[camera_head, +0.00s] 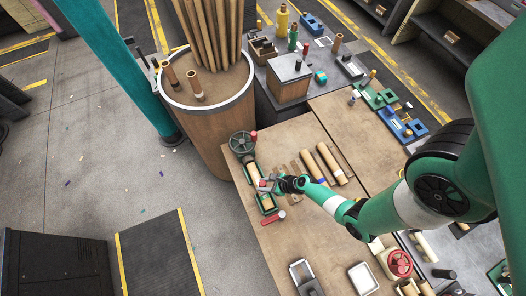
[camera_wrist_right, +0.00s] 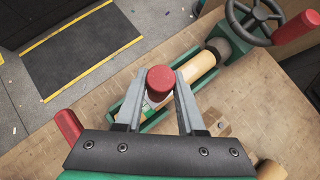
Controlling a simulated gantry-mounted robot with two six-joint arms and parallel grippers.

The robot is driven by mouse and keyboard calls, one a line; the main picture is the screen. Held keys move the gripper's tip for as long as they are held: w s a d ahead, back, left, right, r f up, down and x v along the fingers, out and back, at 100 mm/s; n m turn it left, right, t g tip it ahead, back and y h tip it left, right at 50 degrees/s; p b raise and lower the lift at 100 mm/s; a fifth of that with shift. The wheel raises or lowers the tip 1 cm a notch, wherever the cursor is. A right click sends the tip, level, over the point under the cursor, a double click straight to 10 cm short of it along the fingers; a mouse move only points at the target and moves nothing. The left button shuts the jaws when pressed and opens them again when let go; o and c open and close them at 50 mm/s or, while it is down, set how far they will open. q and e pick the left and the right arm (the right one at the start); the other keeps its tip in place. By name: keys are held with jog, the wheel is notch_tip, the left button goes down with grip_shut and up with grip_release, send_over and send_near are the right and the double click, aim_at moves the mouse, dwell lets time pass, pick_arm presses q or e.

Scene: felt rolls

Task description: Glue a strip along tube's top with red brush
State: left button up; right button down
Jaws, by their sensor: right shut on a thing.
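My right gripper (camera_head: 264,185) is over the tube in the head view. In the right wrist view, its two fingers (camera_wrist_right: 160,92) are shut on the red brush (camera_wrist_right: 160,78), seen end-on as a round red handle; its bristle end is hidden. The pale tan tube (camera_wrist_right: 196,72) lies in a long green holder (camera_wrist_right: 128,101) below the fingers. The tube also shows in the head view (camera_head: 251,170), partly covered by my gripper. Whether the brush touches the tube cannot be told. My left gripper is not in view.
Tan rolls (camera_head: 330,163) lie to the right on the brown table (camera_head: 300,238). A large bin (camera_head: 206,125) of upright tubes stands behind.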

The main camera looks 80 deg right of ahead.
jog(key=shift+s+a+f, duration=0.15)
jog(key=shift+s+a, duration=0.85)
jog(key=shift+a, duration=0.3)
jog(key=shift+w+d+f, duration=0.1)
jog(key=shift+d, duration=0.05)
jog(key=shift+s+a+p, duration=0.35)
jog(key=shift+s+a, duration=0.6)
jog(key=shift+a, duration=0.3)
jog(key=shift+a, duration=0.1)
jog(key=shift+s+a+r, duration=0.2)
jog(key=shift+s+a, duration=0.75)
jog(key=shift+a, duration=0.2)
